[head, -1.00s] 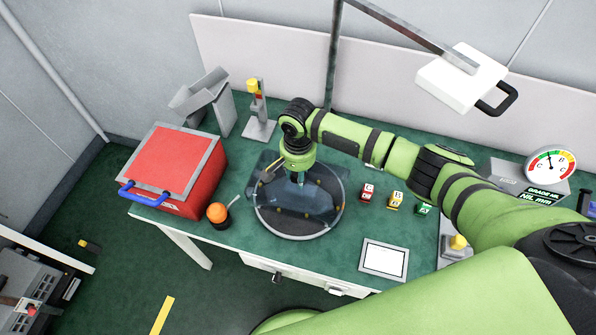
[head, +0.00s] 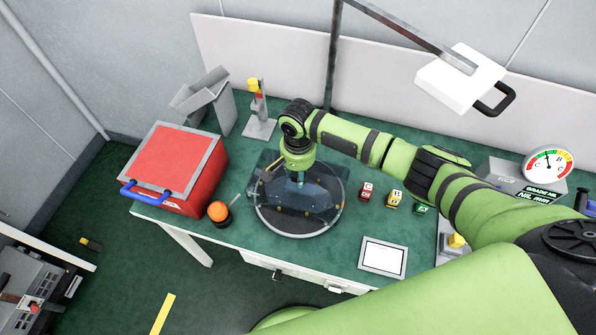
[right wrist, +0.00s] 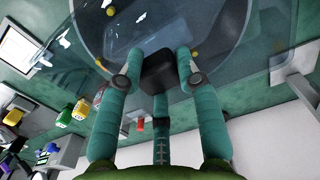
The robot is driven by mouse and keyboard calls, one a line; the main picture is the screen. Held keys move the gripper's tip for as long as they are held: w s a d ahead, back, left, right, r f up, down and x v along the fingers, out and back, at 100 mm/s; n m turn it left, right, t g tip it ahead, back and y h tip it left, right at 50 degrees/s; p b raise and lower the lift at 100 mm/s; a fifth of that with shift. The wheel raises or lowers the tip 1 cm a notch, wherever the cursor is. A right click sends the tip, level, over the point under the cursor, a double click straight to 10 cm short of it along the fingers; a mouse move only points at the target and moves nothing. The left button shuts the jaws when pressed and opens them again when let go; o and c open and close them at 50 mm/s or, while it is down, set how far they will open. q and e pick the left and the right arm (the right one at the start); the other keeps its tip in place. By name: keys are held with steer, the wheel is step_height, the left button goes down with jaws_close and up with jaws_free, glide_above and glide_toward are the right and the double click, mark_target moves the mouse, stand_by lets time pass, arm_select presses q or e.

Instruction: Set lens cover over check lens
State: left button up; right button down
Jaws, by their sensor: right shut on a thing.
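The lens cover (head: 318,199), a clear bluish sheet, is below my right gripper (head: 299,183) in the head view. In the right wrist view, my right gripper (right wrist: 158,65) is shut on the cover's black knob (right wrist: 157,76), with its three teal fingers around it. The check lens appears to be the round piece with a grey rim (head: 292,235) on the table. The cover overlaps it in the head view; I cannot tell whether they touch. Small yellow dots (right wrist: 195,12) show through the clear material. My left gripper is not in view.
A red box (head: 177,157) and an orange ball on a black holder (head: 219,212) stand left of the lens. Red, yellow (head: 394,199) and green blocks, a white-faced pad (head: 383,257) and a dial gauge (head: 548,164) are to the right. A lamp (head: 461,78) hangs above.

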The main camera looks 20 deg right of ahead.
steer(key=shift+f, duration=0.45)
steer(key=shift+f+b, duration=0.5)
steer(key=shift+f, duration=0.05)
steer(key=c, duration=0.8)
jaws_free()
steer(key=shift+r, duration=0.15)
step_height(320, 180, up, 12)
steer(key=shift+f, duration=0.1)
steer(key=shift+s+f, duration=0.1)
